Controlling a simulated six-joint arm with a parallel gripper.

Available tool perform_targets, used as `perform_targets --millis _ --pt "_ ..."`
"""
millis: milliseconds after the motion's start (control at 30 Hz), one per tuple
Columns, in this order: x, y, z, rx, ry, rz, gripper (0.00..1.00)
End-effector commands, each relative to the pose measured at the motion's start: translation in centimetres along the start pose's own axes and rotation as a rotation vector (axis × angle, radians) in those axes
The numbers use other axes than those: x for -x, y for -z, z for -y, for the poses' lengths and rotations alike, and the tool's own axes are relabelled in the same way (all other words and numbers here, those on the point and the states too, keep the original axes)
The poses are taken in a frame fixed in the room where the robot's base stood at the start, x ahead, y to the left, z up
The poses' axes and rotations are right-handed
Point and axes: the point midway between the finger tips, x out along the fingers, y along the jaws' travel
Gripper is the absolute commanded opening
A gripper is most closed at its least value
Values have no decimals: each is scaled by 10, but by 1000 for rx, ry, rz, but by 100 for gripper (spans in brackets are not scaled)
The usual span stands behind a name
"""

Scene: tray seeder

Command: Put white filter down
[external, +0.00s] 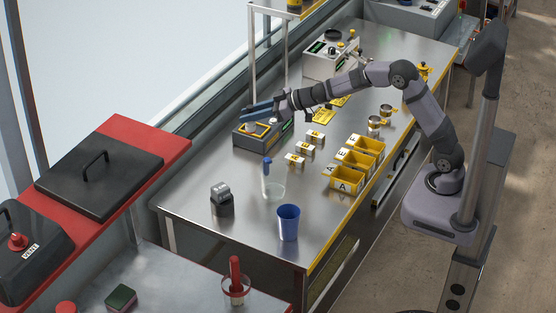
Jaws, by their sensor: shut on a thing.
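My gripper (250,112) is at the far left end of my arm, with its blue fingers pointing left over a dark grey device (252,140) with a yellow front edge. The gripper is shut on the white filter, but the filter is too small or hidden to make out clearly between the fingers. A small pale spot (262,127) shows on top of the device just below the fingers. I cannot tell whether it is the filter or part of the device.
Yellow bins (346,181) stand along the right of the steel bench (225,235). Small white-and-yellow boxes (296,160) sit left of them. A metal frame (252,55) rises behind the device.

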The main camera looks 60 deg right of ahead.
Motion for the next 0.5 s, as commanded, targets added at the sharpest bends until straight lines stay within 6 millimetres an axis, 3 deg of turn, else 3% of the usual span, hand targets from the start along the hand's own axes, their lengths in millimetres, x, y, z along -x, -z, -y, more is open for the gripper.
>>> perform_targets --millis 133,267,500 --pt "21 -3 32 56 141 -1 4" --pt "53 -17 79 132 331 0 4" --pt "129 -54 159 267 661 2 4"
